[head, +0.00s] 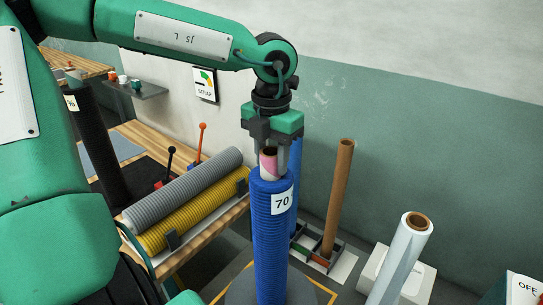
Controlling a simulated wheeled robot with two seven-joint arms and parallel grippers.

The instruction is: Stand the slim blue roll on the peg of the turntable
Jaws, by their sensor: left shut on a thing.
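The slim blue roll (270,235) is upright, with a white label reading 70 and a pinkish core end sticking out of its top. My left gripper (268,158) points down from above and is shut on that core end. The roll is over a dark grey round disc, which looks like the turntable (238,291). The roll's lower end runs to the bottom edge of the picture, so I cannot tell whether it touches the disc. The peg is hidden. My right gripper is not in view.
Another blue roll (296,160) stands just behind. A brown tube (339,195) stands in a divided rack (325,262). A clear-wrapped roll (402,255) is at the right. Grey (185,190) and yellow (205,212) rolls lie on the wooden bench (208,238) at left.

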